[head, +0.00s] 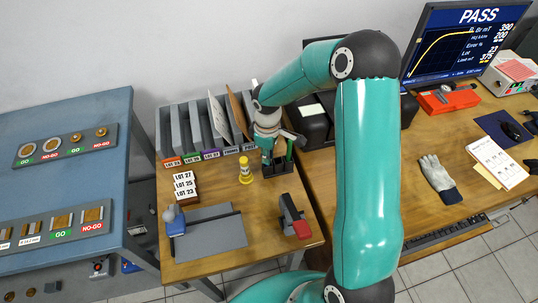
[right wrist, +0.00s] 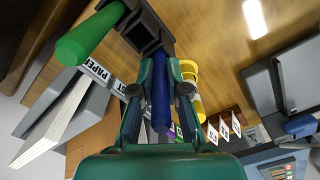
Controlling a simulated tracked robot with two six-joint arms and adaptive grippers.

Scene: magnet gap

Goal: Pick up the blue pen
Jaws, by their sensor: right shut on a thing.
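The blue pen (right wrist: 161,98) shows in the right wrist view, upright in the picture between the two fingers of my right gripper (right wrist: 160,88). The right gripper is shut on it. A black pen holder (right wrist: 149,28) is just beyond the fingers; I cannot tell whether the pen's far end is still inside it. A green pen (right wrist: 88,36) stands in the holder beside the blue one. In the head view my right gripper (head: 268,150) is over the holder (head: 277,171), and the green pen (head: 289,151) shows at its right. The blue pen is hardly visible there. My left gripper is not in view.
A yellow cylinder (head: 245,170) stands just left of the holder. Grey file sorters (head: 195,128) are behind. LOT cards (head: 184,186), a grey plate (head: 216,233) and a red-and-black stapler-like tool (head: 294,216) lie on the wooden table.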

